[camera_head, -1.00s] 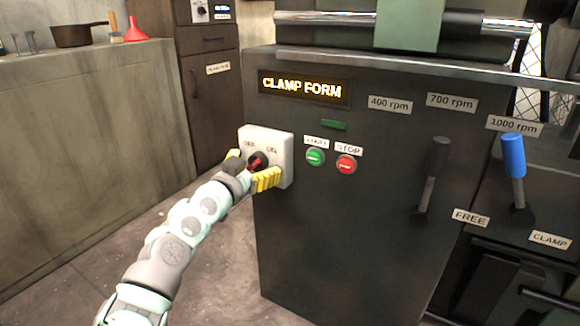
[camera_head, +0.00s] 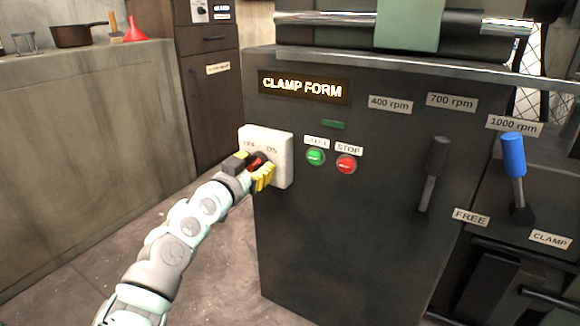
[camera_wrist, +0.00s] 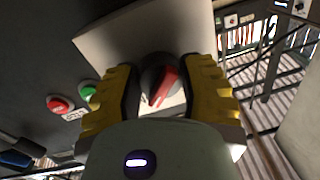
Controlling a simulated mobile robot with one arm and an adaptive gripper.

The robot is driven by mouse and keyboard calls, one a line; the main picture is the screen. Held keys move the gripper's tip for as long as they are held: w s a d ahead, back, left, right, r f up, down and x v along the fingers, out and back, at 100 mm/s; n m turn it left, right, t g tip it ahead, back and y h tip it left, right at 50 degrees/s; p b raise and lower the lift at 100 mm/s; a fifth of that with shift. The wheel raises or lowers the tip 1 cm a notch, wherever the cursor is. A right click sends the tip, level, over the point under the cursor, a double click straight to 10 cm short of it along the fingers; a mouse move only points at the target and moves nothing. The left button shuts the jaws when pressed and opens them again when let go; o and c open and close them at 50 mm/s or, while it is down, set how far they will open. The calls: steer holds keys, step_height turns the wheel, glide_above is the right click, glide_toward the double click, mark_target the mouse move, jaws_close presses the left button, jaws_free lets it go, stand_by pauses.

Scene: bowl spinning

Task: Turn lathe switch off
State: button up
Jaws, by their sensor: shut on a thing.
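The lathe switch is a dark round knob with a red pointer (camera_wrist: 164,84) on a white box (camera_head: 281,158) marked OFF at left and ON at right. The box is fixed to the left of the dark lathe front. My gripper (camera_head: 252,168) has its yellow fingers shut on the knob, one on each side, as the wrist view shows. In the head view the fingers partly cover the knob, so its exact setting is hard to read. The lit display (camera_head: 303,87) reads CLAMP FORM.
A green button (camera_head: 316,157) and a red STOP button (camera_head: 346,164) sit right of the switch box. Further right are a dark lever (camera_head: 433,172) and a blue-handled lever (camera_head: 514,160). A concrete counter (camera_head: 80,130) stands at left, with open floor between.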

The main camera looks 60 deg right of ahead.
steer(key=shift+w+f+n+b, duration=0.1)
steer(key=shift+f+n+b, duration=0.05)
steer(key=shift+n+b, duration=0.3)
steer(key=shift+n, duration=0.25)
steer(key=shift+n+b, duration=0.4)
steer(key=shift+n, duration=0.5)
steer(key=n+p, duration=0.1)
steer(key=n, duration=0.1)
steer(key=n+p, duration=0.1)
steer(key=n, duration=0.1)
steer(key=shift+s+r+n+y, duration=0.2)
steer(key=shift+n+y, duration=0.1)
steer(key=n+g+p, duration=0.1)
steer(key=n+p, duration=0.1)
steer(key=n, duration=0.2)
steer(key=shift+r+p, duration=0.1)
steer(key=shift+p, duration=0.25)
steer(key=n+p, duration=0.3)
steer(key=n, duration=0.2)
steer(key=shift+s+g, duration=0.1)
steer(key=shift+g, duration=0.2)
steer(key=shift+n, duration=0.3)
steer(key=o, duration=1.2)
steer(key=shift+d, duration=0.1)
